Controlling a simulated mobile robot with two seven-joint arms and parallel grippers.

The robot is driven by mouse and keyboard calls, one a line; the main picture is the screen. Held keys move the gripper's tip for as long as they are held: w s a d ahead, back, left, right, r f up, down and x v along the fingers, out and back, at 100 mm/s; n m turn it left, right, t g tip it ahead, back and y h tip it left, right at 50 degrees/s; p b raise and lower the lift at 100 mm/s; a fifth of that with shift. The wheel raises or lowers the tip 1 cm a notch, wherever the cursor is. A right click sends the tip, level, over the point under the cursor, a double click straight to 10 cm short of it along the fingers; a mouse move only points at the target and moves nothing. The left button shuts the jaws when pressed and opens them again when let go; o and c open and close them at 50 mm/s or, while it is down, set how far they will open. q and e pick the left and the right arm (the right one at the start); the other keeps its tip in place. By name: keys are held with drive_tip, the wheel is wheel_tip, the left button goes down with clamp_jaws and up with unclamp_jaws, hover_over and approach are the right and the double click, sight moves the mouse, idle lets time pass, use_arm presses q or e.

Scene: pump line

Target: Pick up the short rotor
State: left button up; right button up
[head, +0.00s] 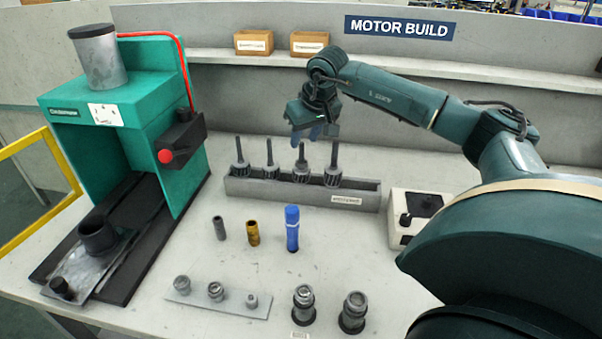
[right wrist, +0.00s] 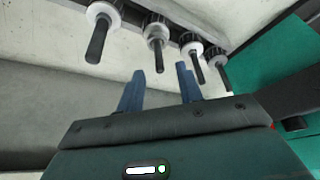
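Several rotors with dark upright shafts stand in a row in a grey rack (head: 262,189). They are the far-left rotor (head: 240,168), one beside it (head: 269,172), a third (head: 301,174) and the far-right rotor (head: 332,177). I cannot tell surely which is the short one. My right gripper (head: 308,135) is above and behind the rack's right half, with blue fingers apart and nothing between them. In the right wrist view the open fingers (right wrist: 159,82) point toward the row, and a rotor shaft (right wrist: 157,55) shows beyond the gap. My left gripper is out of view.
A green press (head: 150,110) stands at the left. In front of the rack are a grey pin (head: 219,228), a gold part (head: 253,233) and a blue cylinder (head: 292,230). A plate (head: 195,299) with small metal parts lies nearer. A joystick box (head: 416,207) is at the right.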

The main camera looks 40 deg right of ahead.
sight(301, 148)
drive_tip(key=x, duration=0.5)
drive_tip(key=shift+s+f+p, duration=0.1)
drive_tip(key=shift+f+p, duration=0.1)
drive_tip(key=shift+p, duration=0.1)
clamp_jaws()
drive_tip(key=shift+r, duration=0.15)
